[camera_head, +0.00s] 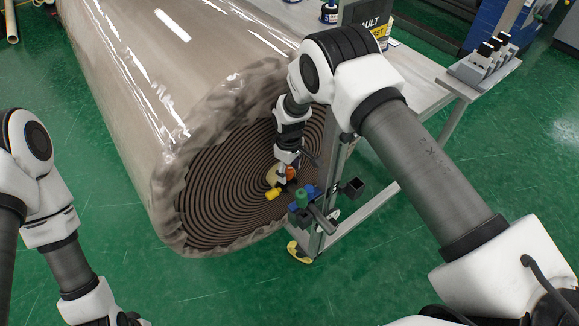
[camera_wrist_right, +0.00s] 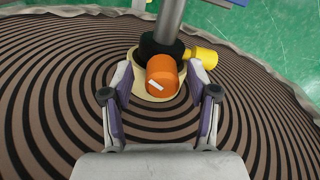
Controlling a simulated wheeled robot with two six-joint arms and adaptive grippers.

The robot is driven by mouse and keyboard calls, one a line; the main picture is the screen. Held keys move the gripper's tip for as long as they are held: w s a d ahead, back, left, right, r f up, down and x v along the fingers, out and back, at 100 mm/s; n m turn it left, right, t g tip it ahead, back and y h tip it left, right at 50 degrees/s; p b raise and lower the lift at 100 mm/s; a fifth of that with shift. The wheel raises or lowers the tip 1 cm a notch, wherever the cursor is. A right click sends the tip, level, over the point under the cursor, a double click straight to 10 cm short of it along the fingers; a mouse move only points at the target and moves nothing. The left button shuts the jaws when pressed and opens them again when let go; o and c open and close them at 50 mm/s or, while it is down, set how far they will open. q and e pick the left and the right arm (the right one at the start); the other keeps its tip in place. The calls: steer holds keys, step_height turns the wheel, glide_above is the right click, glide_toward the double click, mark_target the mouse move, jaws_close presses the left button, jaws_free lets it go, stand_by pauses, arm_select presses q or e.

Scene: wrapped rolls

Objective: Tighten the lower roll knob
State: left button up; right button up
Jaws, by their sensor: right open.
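An orange knob (camera_wrist_right: 162,75) with a white mark sits at the core of the big wrapped roll (camera_head: 150,90), in front of a dark collar and a grey bar. My right gripper (camera_wrist_right: 158,88) is open, its two fingers on either side of the knob with gaps visible; I see no firm contact. In the head view the orange knob (camera_head: 291,173) is partly hidden by my right gripper (camera_head: 287,168). A yellow part (camera_wrist_right: 204,57) sticks out beside the knob; it also shows in the head view (camera_head: 273,194). My left arm enters at the left, but its gripper is out of frame.
A grey table (camera_head: 418,75) is behind my right arm. The green floor (camera_head: 230,295) in front is clear.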

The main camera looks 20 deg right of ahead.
steer(key=shift+s+r, duration=0.1)
jaws_close()
steer(key=shift+a, duration=0.1)
steer(key=shift+f+m+b, duration=0.25)
steer(key=shift+m+b, duration=1.05)
steer(key=shift+m, duration=0.2)
steer(key=shift+s+r+m+b, duration=0.1)
steer(key=shift+m+b, duration=0.7)
steer(key=shift+m, duration=0.8)
